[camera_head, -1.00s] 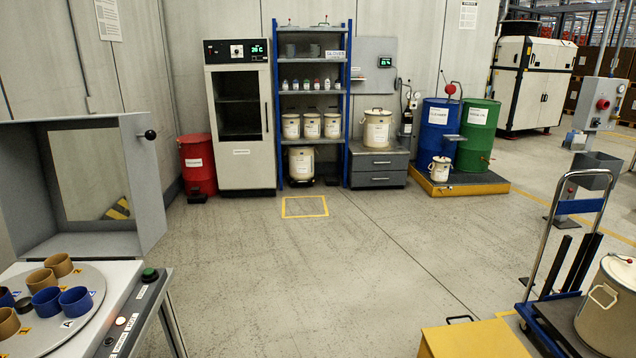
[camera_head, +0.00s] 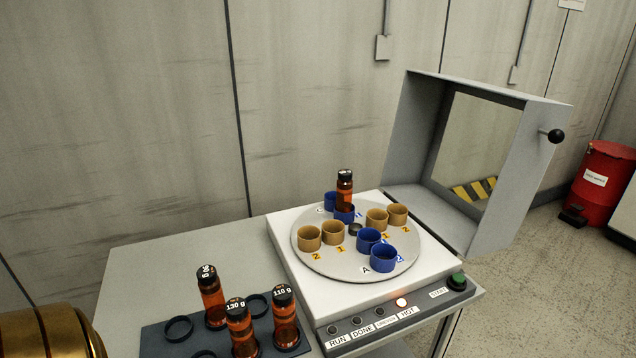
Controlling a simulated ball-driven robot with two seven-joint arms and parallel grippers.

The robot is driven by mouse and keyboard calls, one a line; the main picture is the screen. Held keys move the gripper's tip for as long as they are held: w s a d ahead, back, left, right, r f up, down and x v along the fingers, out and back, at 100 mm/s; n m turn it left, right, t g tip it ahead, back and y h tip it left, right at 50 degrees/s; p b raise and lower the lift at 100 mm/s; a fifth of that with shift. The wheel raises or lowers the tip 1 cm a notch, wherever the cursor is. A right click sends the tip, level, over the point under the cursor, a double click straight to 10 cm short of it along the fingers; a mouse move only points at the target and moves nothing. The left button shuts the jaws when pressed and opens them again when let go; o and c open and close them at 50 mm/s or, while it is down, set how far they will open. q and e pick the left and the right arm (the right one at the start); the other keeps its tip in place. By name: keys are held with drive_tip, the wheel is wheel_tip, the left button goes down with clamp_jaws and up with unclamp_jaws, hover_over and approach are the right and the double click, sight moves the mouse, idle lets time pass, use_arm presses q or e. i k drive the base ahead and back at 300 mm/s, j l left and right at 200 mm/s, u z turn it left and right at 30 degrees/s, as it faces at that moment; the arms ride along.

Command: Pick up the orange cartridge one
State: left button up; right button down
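No thing in view is plainly marked as orange cartridge one. Several amber-orange bottles with black caps show. Three stand in a dark rack (camera_head: 165,339): a rear-left bottle (camera_head: 212,301), a front bottle marked 130 g (camera_head: 242,333) and a right bottle marked 110 g (camera_head: 285,322). Another amber bottle (camera_head: 344,192) stands upright in a blue cup on the round plate (camera_head: 330,265). Tan-orange cups on the plate include a left cup (camera_head: 309,238) and a right cup (camera_head: 397,214); small tags by them read 1 and 2. Neither of my grippers is in view.
The plate sits on a white machine with a front button panel (camera_head: 395,311); its grey hood (camera_head: 500,215) stands open at right. Blue cups (camera_head: 384,258) share the plate. A gold rounded part (camera_head: 45,333) fills the lower left corner. A red bin (camera_head: 603,185) stands far right.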

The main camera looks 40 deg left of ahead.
sight(344, 186)
drive_tip(key=i+l+u, duration=0.55)
drive_tip(key=u, duration=0.25)
drive_tip(key=i+l+u, duration=0.15)
drive_tip(key=l+u, duration=0.25)
drive_tip(key=l, duration=0.1)
